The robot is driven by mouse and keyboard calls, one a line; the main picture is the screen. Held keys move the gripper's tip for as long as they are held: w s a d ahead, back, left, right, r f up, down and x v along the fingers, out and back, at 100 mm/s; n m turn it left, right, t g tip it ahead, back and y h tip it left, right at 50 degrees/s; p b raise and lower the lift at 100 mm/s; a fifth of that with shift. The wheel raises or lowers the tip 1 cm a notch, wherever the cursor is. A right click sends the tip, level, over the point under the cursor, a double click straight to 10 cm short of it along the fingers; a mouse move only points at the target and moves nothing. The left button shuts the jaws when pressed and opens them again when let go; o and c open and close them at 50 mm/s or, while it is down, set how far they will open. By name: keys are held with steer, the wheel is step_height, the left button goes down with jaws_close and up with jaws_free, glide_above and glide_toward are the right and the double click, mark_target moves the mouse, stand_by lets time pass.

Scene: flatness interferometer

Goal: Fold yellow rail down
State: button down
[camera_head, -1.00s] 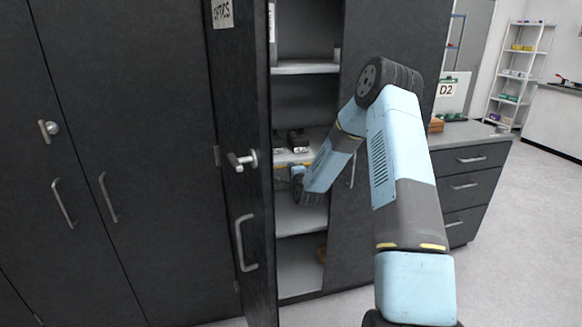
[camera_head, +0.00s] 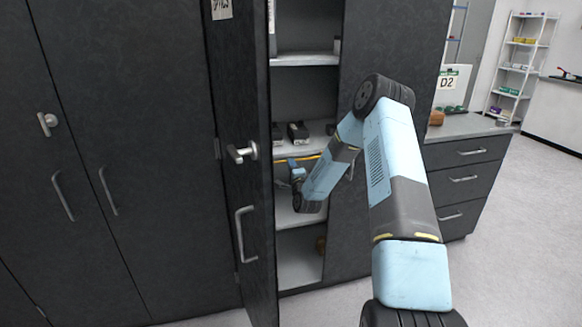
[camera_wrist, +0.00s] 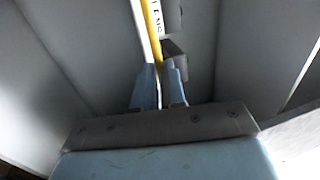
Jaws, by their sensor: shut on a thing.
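The yellow rail (camera_head: 308,157) runs along the front of the middle shelf in the open cabinet in the head view. In the wrist view the yellow rail (camera_wrist: 154,25) comes down from the top beside a white strip, with black lettering next to it. My gripper (camera_wrist: 160,72) has its two light-blue fingers close on either side of the rail's near end and is shut on it. In the head view my gripper (camera_head: 295,168) is at the shelf's front edge, small and partly hidden by my wrist.
The open cabinet door (camera_head: 245,200) with its handles stands close to the left of my wrist. Black devices (camera_head: 298,133) sit on the middle shelf (camera_head: 318,130). Another shelf (camera_head: 305,59) is above. A grey drawer unit (camera_head: 465,180) stands right, with open floor beyond.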

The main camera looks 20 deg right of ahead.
steer(key=c, duration=1.2)
jaws_free()
steer(key=shift+f, duration=0.15)
steer(key=v, duration=1.3)
steer(key=shift+s+f, duration=0.2)
steer(key=shift+s, duration=0.2)
steer(key=s+a+r+n+g, duration=0.1)
steer(key=s+r+n+g, duration=0.25)
steer(key=r, duration=0.35)
steer(key=s+a+r+n+g, duration=0.2)
steer(key=r+n, duration=0.3)
steer(key=r, duration=0.3)
steer(key=s+a+r+n+g, duration=0.1)
steer(key=s+r+n+g, duration=0.15)
steer(key=r+n, duration=0.35)
steer(key=s+r+n+g, duration=0.1)
steer(key=s+r+g, duration=0.2)
steer(key=s, duration=1.4)
steer(key=s+r+n+g, duration=0.2)
steer(key=s+r, duration=0.6)
steer(key=s, duration=0.9)
steer(key=shift+a+r+g, duration=0.15)
steer(key=shift+a+g, duration=0.1)
steer(key=shift+g, duration=0.65)
